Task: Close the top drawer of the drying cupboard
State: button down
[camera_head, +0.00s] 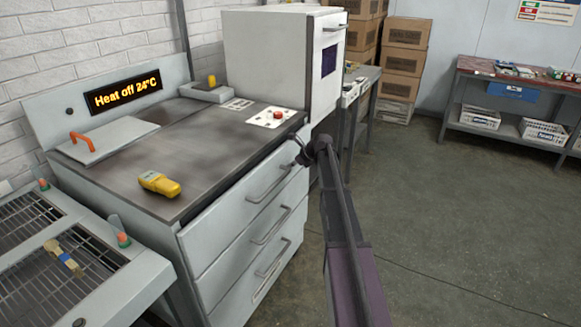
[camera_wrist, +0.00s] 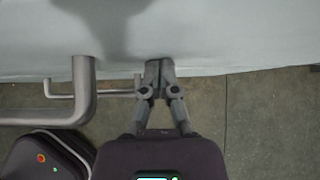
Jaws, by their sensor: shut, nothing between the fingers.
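The grey drying cupboard (camera_head: 190,213) has a dark top and three stacked drawers with bar handles. My gripper (camera_head: 301,152) is at the right end of the top drawer's front, right of the handle. In the wrist view its shut, empty fingertips (camera_wrist: 159,64) meet the pale drawer front (camera_wrist: 210,30); touching or just short, I cannot tell.
A white cabinet (camera_head: 265,60) stands behind. Wire-rack tables (camera_head: 110,300) stand at front left. The floor (camera_head: 450,220) to the right is clear.

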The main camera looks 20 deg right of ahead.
jog(key=shift+w, duration=0.3)
jog(key=s+d+f+p+v, duration=0.1)
jog(key=s+f+p+v, duration=0.1)
jog(key=p+v, duration=0.5)
jog(key=v, duration=0.6)
jog(key=shift+d+f, duration=0.1)
dwell(0.5)
jog(key=s+a+r+n+g+h+p, duration=0.1)
jog(key=s+a+n+g+p, duration=0.15)
jog(key=s+a+n, duration=0.6)
jog(key=s+a+r+n+g+h+p, duration=0.15)
jog(key=s+a+n+p, duration=0.35)
jog(key=a, duration=0.7)
jog(key=s+a+r+n+g+h+p, duration=0.1)
jog(key=s+a+n+p, duration=0.1)
jog(key=s+a+n, duration=0.3)
jog(key=s+a+r+n+g+h+p, duration=0.2)
jog(key=s+a+n, duration=0.2)
jog(key=s+n, duration=0.5)
jog(key=shift+s+a+r+n, duration=0.35)
jog(key=shift+s+a, duration=0.05)
jog(key=shift+s, duration=1.5)
